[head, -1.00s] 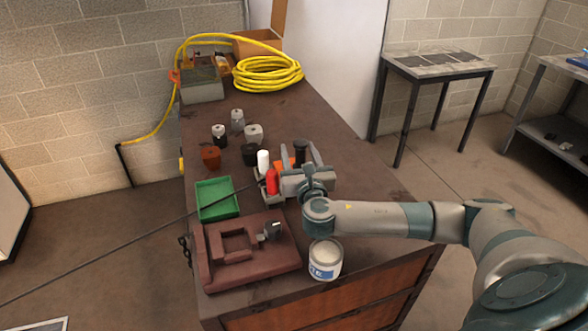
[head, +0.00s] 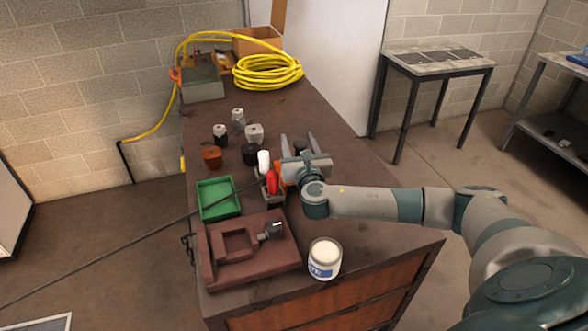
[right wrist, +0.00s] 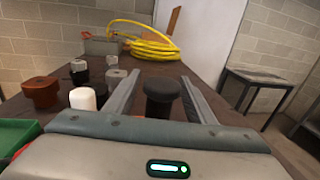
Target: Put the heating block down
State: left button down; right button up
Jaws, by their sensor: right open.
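My right gripper (head: 298,140) is low over the bench, open, its fingers pointing toward the far end. In the right wrist view a black knob-topped piece (right wrist: 163,97) stands between the spread fingers, with gaps on both sides. Small blocks stand on the bench beyond and left of the gripper: an orange-brown one (head: 211,157) and grey metal ones (head: 254,133), (head: 237,118). I cannot tell which piece is the heating block. My left gripper is not in view.
Left of the gripper are a white bottle (head: 263,160), a red one (head: 272,183) and a green tray (head: 217,213). A brown vise (head: 250,265) and a white can (head: 324,262) are near the front. Yellow hose (head: 268,72) is coiled at the back. The right bench strip is clear.

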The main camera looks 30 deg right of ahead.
dwell(0.3)
grip_shut()
jog(key=shift+r, duration=0.15)
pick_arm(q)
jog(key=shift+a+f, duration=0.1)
pick_arm(e)
jog(key=shift+r, duration=0.15)
